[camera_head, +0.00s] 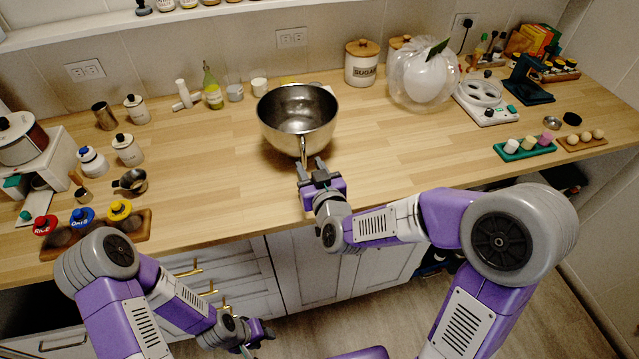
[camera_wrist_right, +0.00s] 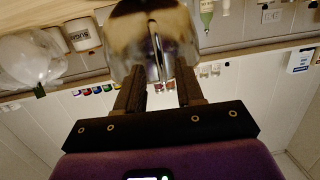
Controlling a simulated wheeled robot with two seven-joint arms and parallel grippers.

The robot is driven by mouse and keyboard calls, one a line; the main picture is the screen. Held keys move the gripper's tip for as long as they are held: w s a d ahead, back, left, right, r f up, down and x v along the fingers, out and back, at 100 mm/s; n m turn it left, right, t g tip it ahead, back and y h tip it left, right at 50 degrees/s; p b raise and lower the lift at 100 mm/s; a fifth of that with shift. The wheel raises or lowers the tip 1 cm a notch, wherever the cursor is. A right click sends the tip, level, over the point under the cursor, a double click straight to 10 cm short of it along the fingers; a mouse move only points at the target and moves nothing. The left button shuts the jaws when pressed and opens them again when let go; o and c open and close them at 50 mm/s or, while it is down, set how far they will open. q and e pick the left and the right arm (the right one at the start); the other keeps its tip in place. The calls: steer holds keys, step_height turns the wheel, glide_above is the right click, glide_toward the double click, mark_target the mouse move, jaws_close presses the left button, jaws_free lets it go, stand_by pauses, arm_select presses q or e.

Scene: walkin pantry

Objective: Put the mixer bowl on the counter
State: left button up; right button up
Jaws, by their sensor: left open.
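The shiny metal mixer bowl (camera_head: 285,128) is upright at the middle of the wooden counter (camera_head: 400,150) and appears to rest on it. Its handle points toward me. My right gripper (camera_head: 311,166) is at the near end of that handle. In the right wrist view, the bowl (camera_wrist_right: 128,45) fills the top middle. The handle lies in line with the wide gap between the fingers of the right gripper (camera_wrist_right: 160,80), with space on both sides. My left gripper (camera_head: 260,338) is open and empty, low in front of the drawers, away from the bowl.
A sugar canister (camera_head: 362,66) and a bagged white round object (camera_head: 422,78) stand behind right. A white scale-like appliance (camera_head: 486,100) is further right. Jars and a small metal pot (camera_head: 131,181) crowd the left. Bare counter lies on both sides of the bowl.

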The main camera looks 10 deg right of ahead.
steer(key=s+r+b, duration=0.1)
steer(key=s+b, duration=0.6)
steer(key=s, duration=0.1)
steer(key=shift+s+d+r, duration=0.15)
steer(key=shift+d+r, duration=0.05)
steer(key=shift+d, duration=0.25)
